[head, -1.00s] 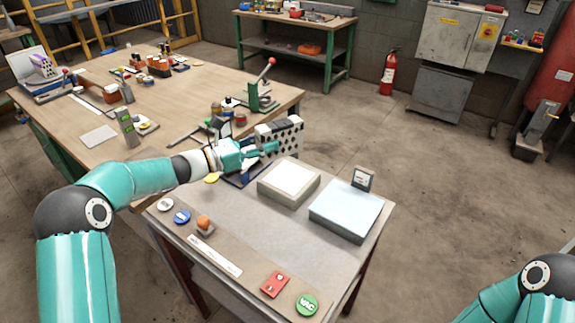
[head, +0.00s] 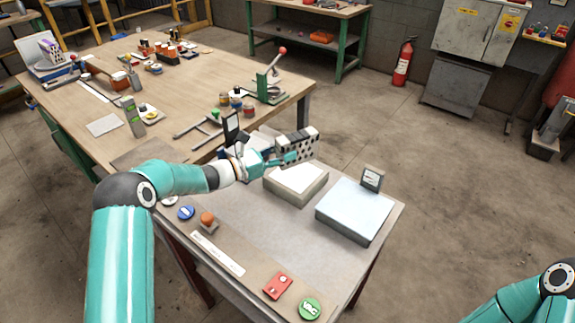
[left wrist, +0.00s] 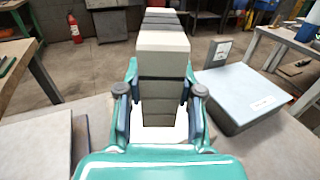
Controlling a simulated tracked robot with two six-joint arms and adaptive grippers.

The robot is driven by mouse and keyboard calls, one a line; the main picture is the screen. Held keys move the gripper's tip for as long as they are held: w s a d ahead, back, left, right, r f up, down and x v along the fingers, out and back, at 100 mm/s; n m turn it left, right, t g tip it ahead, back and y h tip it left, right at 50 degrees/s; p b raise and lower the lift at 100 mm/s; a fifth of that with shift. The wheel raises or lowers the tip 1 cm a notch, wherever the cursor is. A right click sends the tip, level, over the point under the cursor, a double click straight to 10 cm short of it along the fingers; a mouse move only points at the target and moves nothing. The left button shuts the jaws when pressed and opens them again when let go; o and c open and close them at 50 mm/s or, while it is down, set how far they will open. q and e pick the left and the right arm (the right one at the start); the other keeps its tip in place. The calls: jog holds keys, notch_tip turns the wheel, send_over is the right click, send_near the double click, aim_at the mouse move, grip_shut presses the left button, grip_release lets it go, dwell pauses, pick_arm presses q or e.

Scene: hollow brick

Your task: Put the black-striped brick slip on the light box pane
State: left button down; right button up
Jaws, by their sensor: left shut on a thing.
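My left gripper (head: 287,159) is shut on the black-striped brick slip (head: 301,144), a pale piece with dark marks. In the head view the slip is held above the near table, over the back edge of a cream block. The left wrist view shows the slip (left wrist: 163,62) end-on between the two fingers (left wrist: 160,105), with dark bands across it. The light box pane (head: 354,205) is the pale bluish top of a low box to the right, with nothing on it. It also shows in the left wrist view (left wrist: 240,92). My right gripper is out of view.
The cream block (head: 296,181) stands left of the light box. A small grey gauge (head: 371,178) stands at the light box's back edge. Red (head: 278,286) and green (head: 310,308) buttons lie at the table's front. A wooden bench (head: 180,100) stands behind.

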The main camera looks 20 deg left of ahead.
aim_at(283, 166)
pick_arm(q)
jog(key=shift+f+p, duration=0.35)
jog(key=shift+f, duration=2.2)
jog(key=c, duration=0.7)
grip_release()
jog(key=shift+c, duration=0.2)
jog(key=shift+s, duration=0.1)
jog(key=b+v, duration=0.2)
jog(key=v, duration=1)
